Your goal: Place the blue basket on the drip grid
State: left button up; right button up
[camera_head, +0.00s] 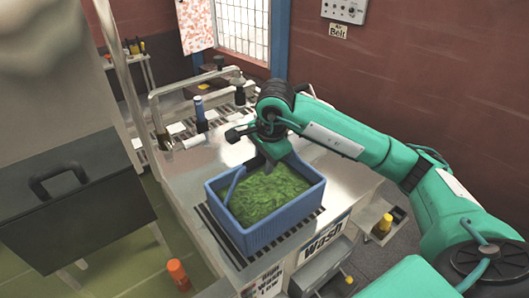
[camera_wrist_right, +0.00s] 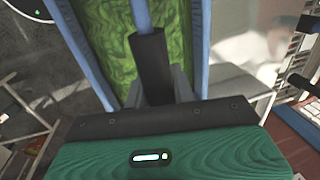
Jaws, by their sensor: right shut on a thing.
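The blue basket (camera_head: 258,240), filled with green leafy stuff, is over the slotted drip grid (camera_head: 304,233) on the shiny metal counter. Strips of the grid show along the basket's left and front right sides; the rest is hidden under it. I cannot tell whether the basket touches the grid or hangs just above it. My right gripper (camera_head: 262,160) reaches over the basket's back side and is shut on its blue handle bar. In the right wrist view the dark fingers (camera_wrist_right: 153,70) close around the bar of the blue basket (camera_wrist_right: 85,45). My left gripper is not in view.
A metal pipe frame (camera_head: 195,88) with a blue-handled part (camera_head: 200,110) stands behind the basket. A dark box with a handle (camera_head: 70,210) is at the left. An orange cylinder (camera_head: 178,272) is at the front. A yellow bottle (camera_head: 382,226) sits on the right side shelf.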

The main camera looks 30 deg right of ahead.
jog(key=shift+f+p, duration=0.3)
jog(key=shift+f, duration=0.95)
jog(key=o, duration=1)
jog(key=shift+f, duration=0.1)
jog(key=shift+s+d+r+b, duration=0.1)
jog(key=shift+s+r+b, duration=0.35)
jog(key=shift+r, duration=1.55)
jog(key=shift+s+r+b, duration=0.35)
jog(key=shift+r+b, duration=0.25)
jog(key=shift+r, duration=1.35)
jog(key=shift+s+d+r+b, duration=0.1)
jog(key=shift+s+r+b, duration=0.35)
jog(key=shift+r, duration=1.55)
